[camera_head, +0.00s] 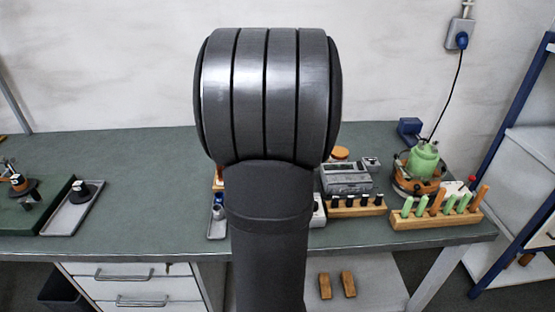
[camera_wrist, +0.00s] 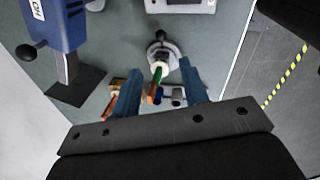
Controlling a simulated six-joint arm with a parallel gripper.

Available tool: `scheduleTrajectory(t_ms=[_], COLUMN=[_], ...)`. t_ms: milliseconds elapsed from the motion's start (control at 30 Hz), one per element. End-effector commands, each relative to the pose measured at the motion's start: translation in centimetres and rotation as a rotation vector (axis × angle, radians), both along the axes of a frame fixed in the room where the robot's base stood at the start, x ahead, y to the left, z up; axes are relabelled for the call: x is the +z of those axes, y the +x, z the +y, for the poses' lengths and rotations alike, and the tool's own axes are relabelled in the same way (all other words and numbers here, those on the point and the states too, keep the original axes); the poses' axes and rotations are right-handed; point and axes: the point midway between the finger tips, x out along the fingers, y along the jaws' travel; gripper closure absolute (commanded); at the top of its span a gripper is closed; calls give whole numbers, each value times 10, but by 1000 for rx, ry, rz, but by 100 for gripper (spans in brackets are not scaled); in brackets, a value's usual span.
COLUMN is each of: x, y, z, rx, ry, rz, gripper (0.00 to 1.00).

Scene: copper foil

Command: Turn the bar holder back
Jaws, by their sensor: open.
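My gripper (camera_wrist: 158,75) shows in the wrist view as two blue fingers, apart and open. Between and just beyond the fingertips is a small grey fixture (camera_wrist: 159,47) with a black ball knob at its top, which looks like the bar holder. A white collar and a green and copper-coloured bar (camera_wrist: 154,92) extend from it toward me, between the fingers. I cannot tell whether a finger touches the bar. The fixture's lower part is partly hidden by the bar and the right finger. In the head view my own arm covers the middle of the bench, and I cannot make out the holder there.
A blue machine (camera_wrist: 62,25) with a black base stands left of the fingers. The green bench (camera_head: 150,160) ends at an edge on the right in the wrist view. In the head view, a wooden rack (camera_head: 437,217) of green and orange handles stands at right.

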Motion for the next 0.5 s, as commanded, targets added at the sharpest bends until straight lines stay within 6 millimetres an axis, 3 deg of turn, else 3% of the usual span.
scheduleTrajectory(t_ms=[200,500], x=[35,45], y=[-6,-9], z=[-1,-2], rx=[0,0], ry=[-1,1], rz=[-2,2], gripper=[60,60])
